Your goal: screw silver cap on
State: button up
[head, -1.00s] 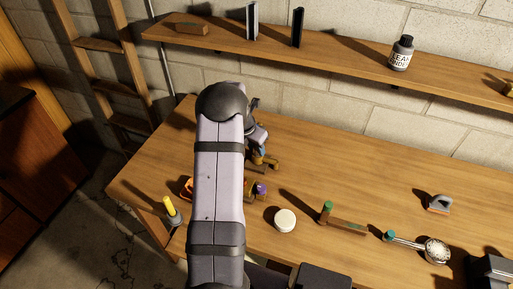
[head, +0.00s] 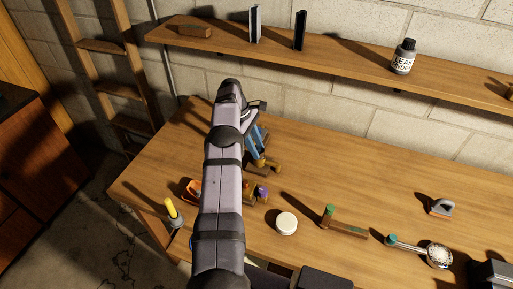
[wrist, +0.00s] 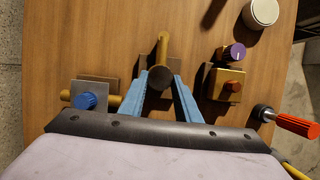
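My gripper (wrist: 160,76) points down at the workbench with its two blue fingers apart. A dark grey round piece (wrist: 160,79), perhaps the silver cap, lies between the fingertips. The fingers are close to its sides; I cannot tell whether they press on it. A brass pipe (wrist: 163,48) shows just beyond it, and I cannot tell whether the round piece sits on the pipe. In the head view my gripper (head: 257,143) is beside the brass fitting (head: 265,164), partly hidden by my arm.
A blue-knobbed brass valve (wrist: 88,101) is to the left, a purple-and-red-knobbed brass block (wrist: 229,72) to the right. A white round lid (head: 287,223), a green-tipped fitting (head: 343,226) and a gauge (head: 438,255) lie along the bench. A shelf (head: 350,60) runs above.

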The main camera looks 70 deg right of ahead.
jog(key=shift+o, duration=1)
jog(key=shift+a, duration=0.1)
jog(key=shift+b, duration=0.35)
jog(key=shift+r, duration=0.1)
